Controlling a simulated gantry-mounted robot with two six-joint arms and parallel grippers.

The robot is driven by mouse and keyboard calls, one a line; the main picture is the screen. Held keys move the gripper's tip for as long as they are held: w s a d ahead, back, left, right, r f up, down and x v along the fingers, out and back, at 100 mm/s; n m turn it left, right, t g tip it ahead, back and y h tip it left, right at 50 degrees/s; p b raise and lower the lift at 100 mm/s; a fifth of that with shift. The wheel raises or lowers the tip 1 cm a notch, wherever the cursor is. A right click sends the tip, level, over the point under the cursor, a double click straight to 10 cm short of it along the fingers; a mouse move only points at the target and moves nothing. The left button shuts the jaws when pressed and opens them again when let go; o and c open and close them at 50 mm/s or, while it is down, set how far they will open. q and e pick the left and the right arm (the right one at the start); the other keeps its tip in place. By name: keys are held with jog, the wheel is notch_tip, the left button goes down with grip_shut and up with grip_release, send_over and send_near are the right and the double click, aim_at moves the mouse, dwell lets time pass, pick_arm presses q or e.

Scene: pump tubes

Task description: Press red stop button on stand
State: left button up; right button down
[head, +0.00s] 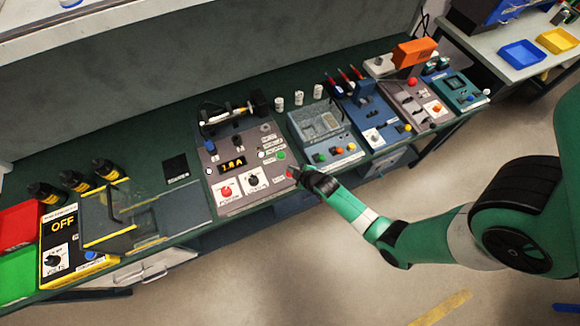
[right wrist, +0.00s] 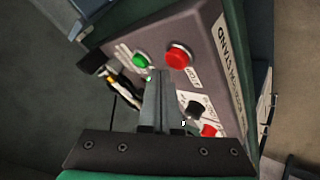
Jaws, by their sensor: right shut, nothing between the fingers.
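The grey stand (head: 240,203) with a lit amber display is at the middle of the bench in the head view. The red stop button (head: 290,172) is at its right front corner, partly beside my gripper; the right wrist view shows the round red button (right wrist: 178,57) clearly. A green button (head: 281,155) is next to it, also in the wrist view (right wrist: 141,60). My right gripper (head: 299,173) is shut and empty at that corner. In the wrist view its fingertips (right wrist: 157,73) are close beside the red button; I cannot tell whether they touch. My left gripper is out of view.
The stand also has a red knob (head: 226,190) and a black knob (head: 253,180). A blue-grey tray unit (head: 318,121) stands to the right. A clear-covered box (head: 130,222) is to the left. The floor in front of the bench is open.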

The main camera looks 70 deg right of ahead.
jog(key=shift+f, duration=0.15)
dwell(0.4)
jog(key=shift+f+b, duration=0.3)
jog(key=shift+b, duration=0.05)
jog(key=shift+f+b, duration=0.55)
jog(key=shift+f, duration=0.1)
dwell(0.6)
jog(key=shift+r, duration=0.1)
jog(key=shift+r+p, duration=0.95)
jog(key=shift+p, duration=0.1)
jog(key=shift+r, duration=0.15)
notch_tip(320, 180, up, 5)
jog(key=p, duration=0.5)
